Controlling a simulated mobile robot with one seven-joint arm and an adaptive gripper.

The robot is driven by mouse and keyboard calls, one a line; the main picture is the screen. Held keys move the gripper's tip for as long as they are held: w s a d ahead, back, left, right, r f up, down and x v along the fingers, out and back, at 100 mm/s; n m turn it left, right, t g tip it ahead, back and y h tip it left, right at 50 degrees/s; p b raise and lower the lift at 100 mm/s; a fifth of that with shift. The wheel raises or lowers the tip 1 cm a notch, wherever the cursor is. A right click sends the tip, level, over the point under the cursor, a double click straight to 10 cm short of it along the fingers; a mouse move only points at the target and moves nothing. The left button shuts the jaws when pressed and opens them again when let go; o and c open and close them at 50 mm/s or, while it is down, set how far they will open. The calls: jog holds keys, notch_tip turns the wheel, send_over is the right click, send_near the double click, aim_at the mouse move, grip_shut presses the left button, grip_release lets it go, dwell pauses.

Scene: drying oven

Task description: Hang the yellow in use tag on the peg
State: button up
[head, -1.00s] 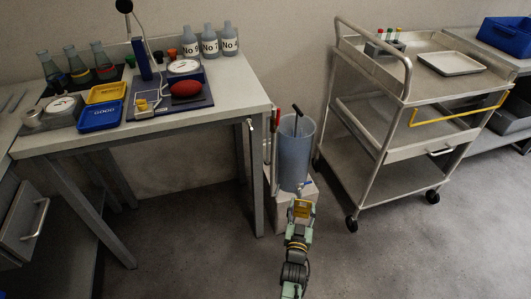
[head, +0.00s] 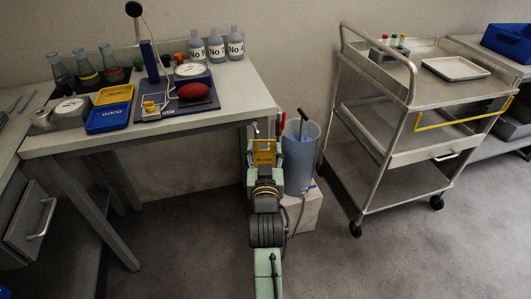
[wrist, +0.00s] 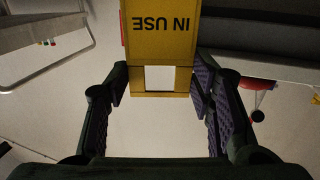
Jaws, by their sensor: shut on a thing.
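The yellow tag (head: 264,153) is held upright at the tip of my gripper (head: 265,172), beside the right edge of the table. In the wrist view the tag (wrist: 160,38) shows the words IN USE upside down and a square opening at its near end. My gripper (wrist: 160,82) is shut on the tag, with a finger at either side of that end. A small pale fitting (head: 255,128) shows at the table's right edge, just above the tag; I cannot tell whether it is the peg. I cannot make out contact between it and the tag.
The table (head: 160,134) stands left of my gripper. A translucent blue bin (head: 299,160) with upright handles in it stands on a pale block (head: 307,212) close to the right. A metal trolley (head: 410,159) stands farther right. The floor in front is open.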

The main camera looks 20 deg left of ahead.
jog(key=w+a+f+b, duration=0.1)
jog(key=w+a+b, duration=0.1)
jog(key=w+a, duration=0.3)
jog(key=shift+w+f, duration=0.35)
jog(key=shift+w, duration=1)
jog(key=shift+a, duration=0.1)
dwell(0.4)
jog(key=o, duration=0.8)
